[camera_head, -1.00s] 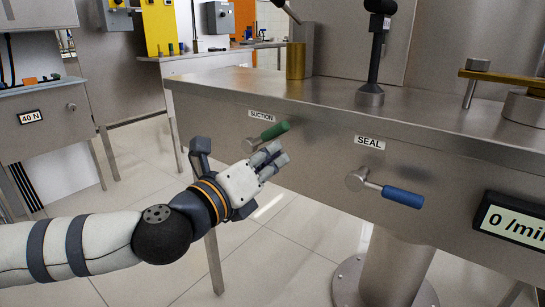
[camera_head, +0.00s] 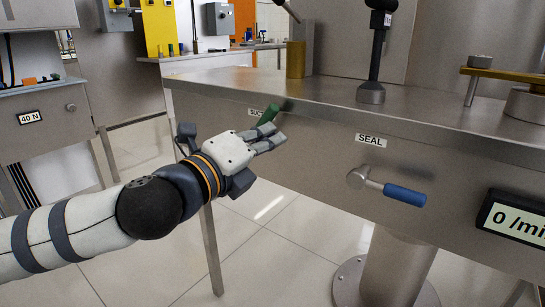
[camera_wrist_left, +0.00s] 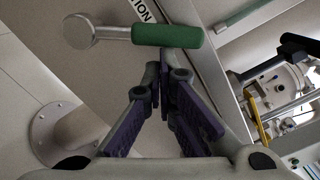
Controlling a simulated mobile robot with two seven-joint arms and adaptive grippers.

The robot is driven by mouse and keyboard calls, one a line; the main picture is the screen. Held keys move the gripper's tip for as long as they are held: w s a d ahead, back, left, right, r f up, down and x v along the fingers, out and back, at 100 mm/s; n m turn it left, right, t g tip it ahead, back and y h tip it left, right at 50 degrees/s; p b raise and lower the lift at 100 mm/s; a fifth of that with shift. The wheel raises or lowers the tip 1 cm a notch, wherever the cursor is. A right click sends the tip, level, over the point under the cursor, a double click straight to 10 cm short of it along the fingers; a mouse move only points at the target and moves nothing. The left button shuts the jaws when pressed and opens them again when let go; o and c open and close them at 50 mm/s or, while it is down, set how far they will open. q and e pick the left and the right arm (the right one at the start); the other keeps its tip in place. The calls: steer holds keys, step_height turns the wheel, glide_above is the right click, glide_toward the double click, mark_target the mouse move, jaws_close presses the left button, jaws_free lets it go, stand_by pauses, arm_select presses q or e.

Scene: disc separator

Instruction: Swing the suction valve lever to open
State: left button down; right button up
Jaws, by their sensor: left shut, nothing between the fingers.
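The suction valve lever has a green handle (camera_head: 268,114) on the front panel of the steel bench, under a partly covered SUCTION label (camera_head: 256,112). My right gripper is not in view.
The SEAL valve with a blue handle (camera_head: 404,195) is to the right on the same panel, under the SEAL label (camera_head: 371,140). The steel bench top (camera_head: 330,88) overhangs above. A grey cabinet (camera_head: 45,125) stands at left.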

arm_select(q)
steer(key=shift+w+a+r+n, duration=0.5)
steer(key=shift+a+r+n, duration=0.2)
steer(key=shift+r, duration=0.1)
steer(key=shift+w+a+r+n, duration=0.5)
steer(key=shift+a+r+n, duration=0.15)
steer(key=shift+r, duration=0.15)
